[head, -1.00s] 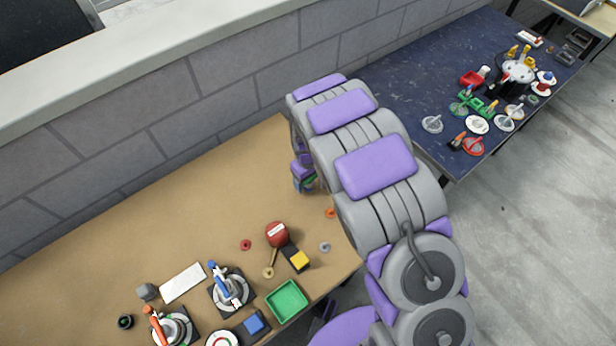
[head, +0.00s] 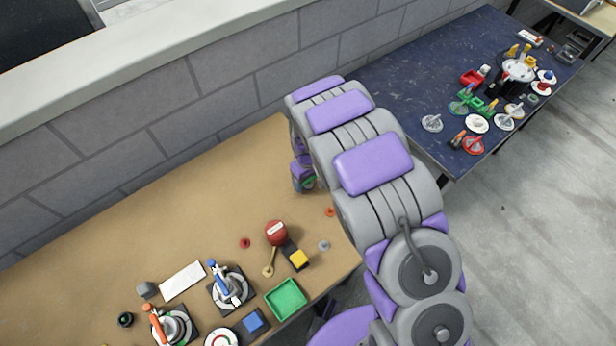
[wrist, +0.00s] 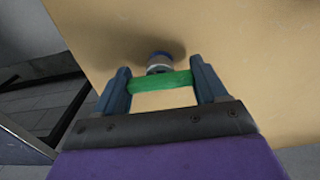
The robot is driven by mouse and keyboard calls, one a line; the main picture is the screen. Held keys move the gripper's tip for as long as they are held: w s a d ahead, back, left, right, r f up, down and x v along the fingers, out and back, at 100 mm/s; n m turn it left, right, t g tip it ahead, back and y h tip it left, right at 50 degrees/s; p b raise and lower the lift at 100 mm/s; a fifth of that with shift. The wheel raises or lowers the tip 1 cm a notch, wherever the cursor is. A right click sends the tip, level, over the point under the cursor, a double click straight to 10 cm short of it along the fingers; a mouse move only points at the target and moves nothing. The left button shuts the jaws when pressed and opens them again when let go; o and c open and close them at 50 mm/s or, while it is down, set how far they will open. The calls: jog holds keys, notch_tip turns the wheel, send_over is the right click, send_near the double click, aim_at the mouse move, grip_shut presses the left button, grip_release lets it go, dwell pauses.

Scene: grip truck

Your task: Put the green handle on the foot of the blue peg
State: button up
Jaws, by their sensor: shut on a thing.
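The green handle (wrist: 160,82) is a green bar lying across between the two blue-grey fingers of my gripper (wrist: 159,73). My gripper is shut on it, a finger at each end. Just beyond the bar is a round piece with a dark blue top and a pale lower band (wrist: 159,62), which may be the blue peg. The bar covers part of it, and I cannot tell whether they touch. In the head view my gripper (head: 303,176) is over the far right part of the brown table, partly hidden by my arm, with a bit of green showing.
The brown table (head: 190,220) is clear in its middle. Near its front edge are a green tray (head: 286,299), a red round piece (head: 276,232), a yellow block (head: 299,259) and a blue-handled disc (head: 229,288). A block wall (head: 160,135) runs behind. A cluttered dark blue table (head: 420,75) stands right.

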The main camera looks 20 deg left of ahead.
jog(key=shift+a+f, duration=0.2)
jog(key=shift+f, duration=0.25)
dwell(0.6)
jog(key=o, duration=1.1)
jog(key=shift+o, duration=0.2)
jog(key=shift+r+p, duration=1.4)
jog(key=shift+r, duration=2.3)
jog(key=shift+d, duration=0.1)
